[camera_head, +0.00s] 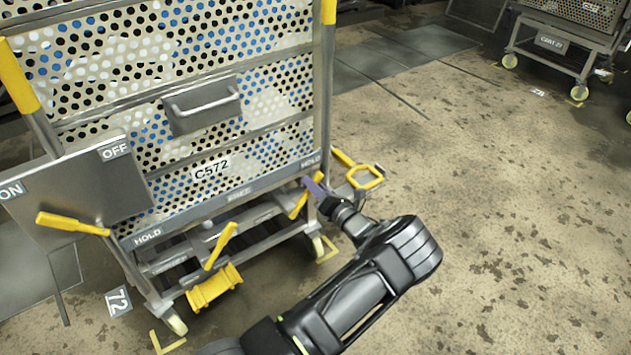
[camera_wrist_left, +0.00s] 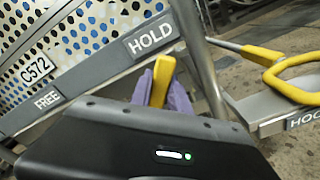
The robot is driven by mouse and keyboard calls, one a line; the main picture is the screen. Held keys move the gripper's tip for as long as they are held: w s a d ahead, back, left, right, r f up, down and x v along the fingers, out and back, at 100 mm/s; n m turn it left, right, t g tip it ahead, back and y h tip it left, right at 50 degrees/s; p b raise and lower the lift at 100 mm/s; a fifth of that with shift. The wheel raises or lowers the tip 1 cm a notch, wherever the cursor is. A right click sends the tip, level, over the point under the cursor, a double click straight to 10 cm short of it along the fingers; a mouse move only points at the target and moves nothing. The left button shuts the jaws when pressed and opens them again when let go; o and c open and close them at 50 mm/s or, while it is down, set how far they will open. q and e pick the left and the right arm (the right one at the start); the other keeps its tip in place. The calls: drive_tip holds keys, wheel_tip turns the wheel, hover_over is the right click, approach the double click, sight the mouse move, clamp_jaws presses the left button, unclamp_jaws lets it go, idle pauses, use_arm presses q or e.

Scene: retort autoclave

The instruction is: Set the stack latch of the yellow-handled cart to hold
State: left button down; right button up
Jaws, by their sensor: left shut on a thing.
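The cart C572 (camera_head: 211,169) has perforated sides and yellow-wrapped handle posts (camera_head: 17,76). A grey strip along its lower front reads HOLD at the left, FREE in the middle and HOLD (camera_head: 310,162) at the right. My left gripper (camera_head: 315,187) has purple fingers shut on a yellow latch lever (camera_head: 299,205) near the right-hand HOLD label. In the left wrist view the lever's yellow tip (camera_wrist_left: 162,80) stands between the purple fingers, just below HOLD (camera_wrist_left: 152,38); my dark gripper body hides its lower part. My right gripper is not in view.
A yellow hook handle (camera_head: 366,177) sticks out right of the cart. Another yellow lever (camera_head: 221,244) and a yellow roller-like pedal (camera_head: 214,288) are low at the front. An ON/OFF plate (camera_head: 83,193) with a yellow handle is at left. Floor on the right is open; another cart (camera_head: 568,42) stands beyond.

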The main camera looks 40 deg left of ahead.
use_arm(q)
drive_tip(key=shift+f, duration=0.1)
drive_tip(key=c, duration=1.2)
unclamp_jaws()
drive_tip(key=shift+w, duration=0.1)
drive_tip(key=shift+c, duration=0.2)
drive_tip(key=p+v, duration=0.1)
drive_tip(key=v, duration=0.7)
drive_tip(key=shift+a, duration=0.1)
